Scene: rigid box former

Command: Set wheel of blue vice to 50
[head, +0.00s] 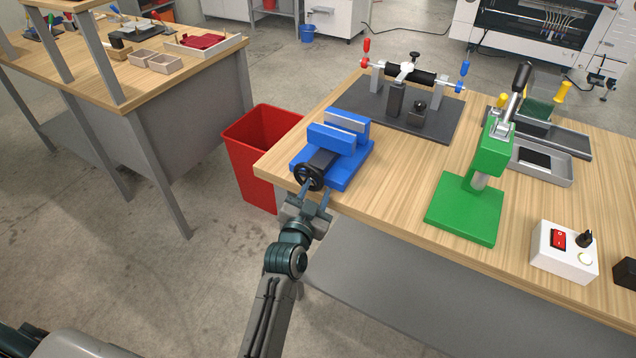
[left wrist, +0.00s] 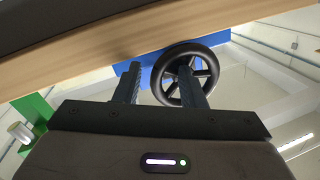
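The blue vice (head: 335,148) sits at the near left corner of the wooden workbench, its jaws apart. Its black spoked wheel (head: 309,177) faces the bench's front edge and also shows in the left wrist view (left wrist: 163,64). My left gripper (head: 316,192) is open just in front of the wheel. In the left wrist view, one finger of the gripper (left wrist: 160,85) overlaps the wheel's spokes and the other is beside the rim. I cannot tell whether either touches it. No setting or scale is readable. My right gripper is not in view.
A green press (head: 465,207) stands right of the vice, with a white switch box (head: 564,251) beyond it. A dark fixture plate (head: 440,122) lies behind. A red bin (head: 250,165) stands left of the bench. Bare bench top lies between vice and press.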

